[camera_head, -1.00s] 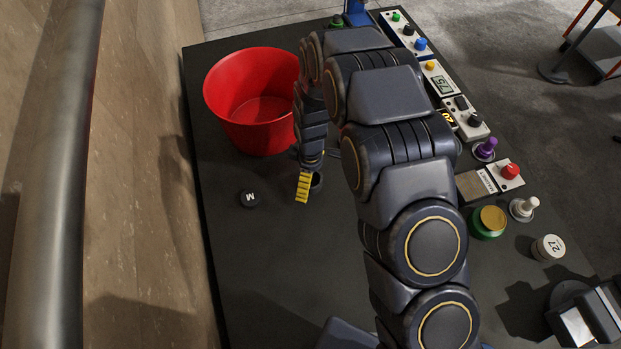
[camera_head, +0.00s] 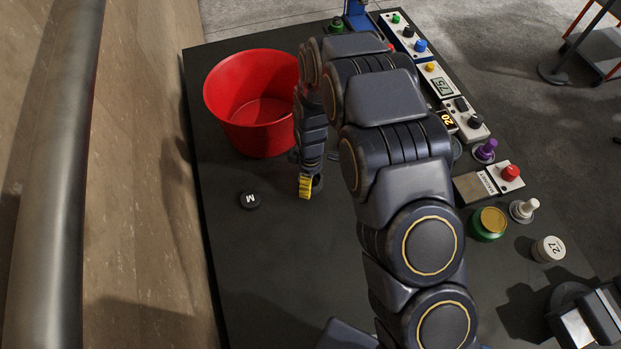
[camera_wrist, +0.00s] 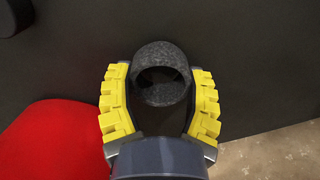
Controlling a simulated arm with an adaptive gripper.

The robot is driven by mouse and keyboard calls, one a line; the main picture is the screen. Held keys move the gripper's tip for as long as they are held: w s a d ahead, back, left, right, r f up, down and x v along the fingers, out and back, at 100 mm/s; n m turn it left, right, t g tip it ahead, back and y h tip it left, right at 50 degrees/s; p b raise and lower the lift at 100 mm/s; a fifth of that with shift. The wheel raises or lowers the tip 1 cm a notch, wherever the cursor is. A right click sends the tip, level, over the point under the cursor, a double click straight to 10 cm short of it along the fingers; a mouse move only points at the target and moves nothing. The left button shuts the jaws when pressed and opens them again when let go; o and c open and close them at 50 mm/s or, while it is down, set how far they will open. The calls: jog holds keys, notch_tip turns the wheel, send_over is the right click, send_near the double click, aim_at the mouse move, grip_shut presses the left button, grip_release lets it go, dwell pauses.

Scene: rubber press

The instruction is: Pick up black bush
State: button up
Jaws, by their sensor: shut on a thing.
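The black bush (camera_wrist: 161,57) is a dark speckled ring with a hollow middle. In the wrist view it sits between the two yellow ribbed fingers of my gripper (camera_wrist: 160,95), which are shut on it. In the head view my gripper (camera_head: 308,187) points down at the dark table (camera_head: 275,270), just below and right of the red bin. There the bush shows only as a dark bit (camera_head: 318,185) beside the yellow finger, mostly hidden. I cannot tell whether the bush touches the table.
A red bin (camera_head: 225,95) stands close behind my gripper. A black disc marked M (camera_head: 249,200) lies to the left. Several switch boxes, knobs and a green jar with a gold lid (camera_head: 490,222) line the right side. The front middle of the table is clear.

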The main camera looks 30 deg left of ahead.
notch_tip(320, 180, up, 2)
jog(key=shift+a+r, duration=0.1)
jog(key=shift+r, duration=0.15)
jog(key=s+d+r, duration=1)
jog(key=w+d+r+m, duration=0.3)
jog(key=w+r+m, duration=0.1)
jog(key=w+r, duration=0.4)
jog(key=w+d+r+m, duration=0.35)
jog(key=w+r, duration=0.25)
jog(key=w, duration=0.4)
jog(key=w+d+r+m, duration=0.4)
jog(key=w+r, duration=0.2)
jog(key=w, duration=0.3)
jog(key=a+f+n, duration=0.5)
jog(key=a+f, duration=0.1)
jog(key=a, duration=0.6)
jog(key=a+f+n, duration=0.4)
jog(key=a+f, duration=0.2)
jog(key=a, duration=0.6)
jog(key=s+a+f+n, duration=0.3)
jog(key=s+a+f, duration=0.25)
jog(key=a, duration=0.25)
jog(key=s+a+f+n, duration=0.4)
jog(key=s+a+f, duration=0.15)
jog(key=a, duration=0.25)
jog(key=f, duration=0.5)
jog(key=shift+s+a+f, duration=0.1)
jog(key=shift+s, duration=0.25)
jog(key=shift+f, duration=2.05)
